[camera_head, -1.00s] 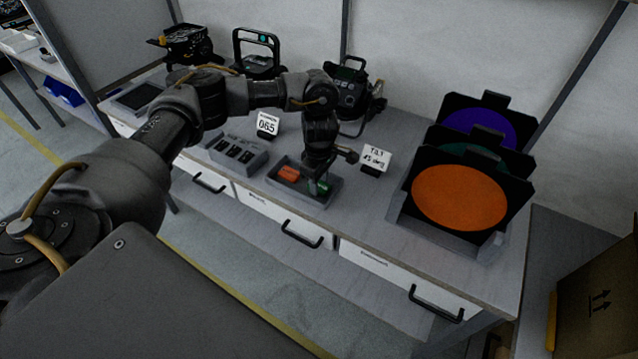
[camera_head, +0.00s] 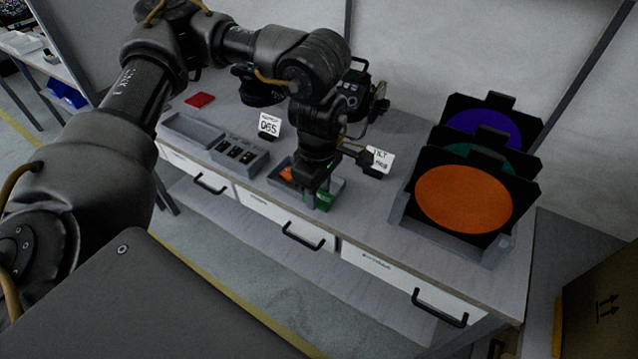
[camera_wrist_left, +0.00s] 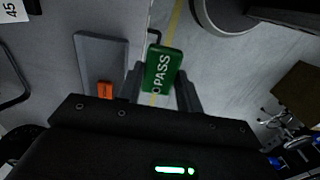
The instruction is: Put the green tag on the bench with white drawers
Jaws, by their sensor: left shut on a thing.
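The green tag (camera_wrist_left: 159,70), lettered "PASS", is between the fingers of my left gripper (camera_wrist_left: 165,88) in the left wrist view. The gripper is shut on it. In the head view the green tag (camera_head: 325,197) shows under my left gripper (camera_head: 318,192), at the right end of a small grey tray (camera_head: 339,186), seemingly just above it. An orange tag (camera_head: 286,174) is in the tray and also shows in the left wrist view (camera_wrist_left: 105,90). The bench with white drawers (camera_head: 400,200) stands below. My right gripper is not in view.
Orange, green and purple round filters in black frames (camera_head: 463,199) stand in a grey rack on the right. Two white cards (camera_head: 269,125), a switch box (camera_head: 239,152), a red piece (camera_head: 200,99) and an empty tray (camera_head: 190,130) are nearby. Bare bench lies right of the small tray.

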